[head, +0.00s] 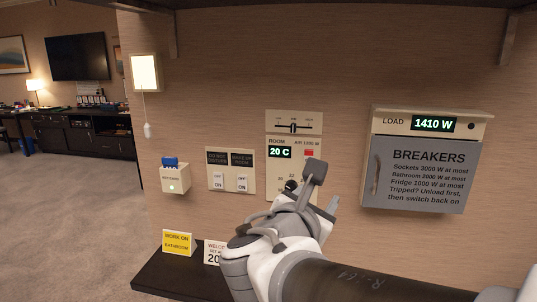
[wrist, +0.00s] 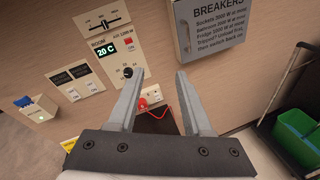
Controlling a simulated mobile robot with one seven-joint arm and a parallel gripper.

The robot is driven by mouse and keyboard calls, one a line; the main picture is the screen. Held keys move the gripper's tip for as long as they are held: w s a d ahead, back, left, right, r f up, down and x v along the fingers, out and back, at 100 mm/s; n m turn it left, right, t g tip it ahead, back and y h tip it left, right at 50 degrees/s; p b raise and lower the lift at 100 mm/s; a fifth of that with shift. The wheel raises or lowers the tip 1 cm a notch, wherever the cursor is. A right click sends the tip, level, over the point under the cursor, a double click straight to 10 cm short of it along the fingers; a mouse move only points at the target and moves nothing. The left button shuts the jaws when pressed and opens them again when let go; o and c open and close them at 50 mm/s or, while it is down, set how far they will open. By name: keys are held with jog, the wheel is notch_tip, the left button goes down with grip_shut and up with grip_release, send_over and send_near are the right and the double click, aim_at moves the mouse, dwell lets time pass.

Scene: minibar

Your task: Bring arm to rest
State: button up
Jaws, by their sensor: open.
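My gripper (head: 322,185) is raised in front of the wall in the head view, its arm reaching in from the lower right. In the wrist view my gripper (wrist: 160,74) has its two grey fingers spread apart, with nothing between the tips but bare wall. The room thermostat panel (head: 293,125) is behind it, reading 20 C. The panel also shows at upper left in the wrist view (wrist: 112,68). My gripper hides the panel's lower part in the head view. I cannot tell the exact gap to the wall.
A grey breaker box (head: 416,175) juts out at right, its load display reading 1410 W. A switch plate (head: 231,171) and key-card holder (head: 174,178) are at left. A dark shelf (head: 165,275) holds small signs below. A green bin (wrist: 300,135) stands at right.

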jog(key=s+d+f+m+g, duration=0.6)
jog(key=s+d+m+g, duration=0.15)
jog(key=d+m, duration=0.35)
jog(key=s+a+f+m+y, duration=0.2)
jog(key=s+m+y, duration=0.1)
jog(key=m, duration=0.5)
jog(key=s+a+f+m+g+y+p, duration=0.1)
jog(key=s+a+f+m+y, duration=0.1)
jog(key=s+m, duration=0.3)
jog(key=a+m+y, duration=0.1)
jog(key=m, duration=0.2)
jog(key=shift+a+f+y, duration=0.2)
jog(key=shift+a+y, duration=0.05)
jog(key=shift+y, duration=0.05)
jog(key=shift+g, duration=0.25)
dwell(0.3)
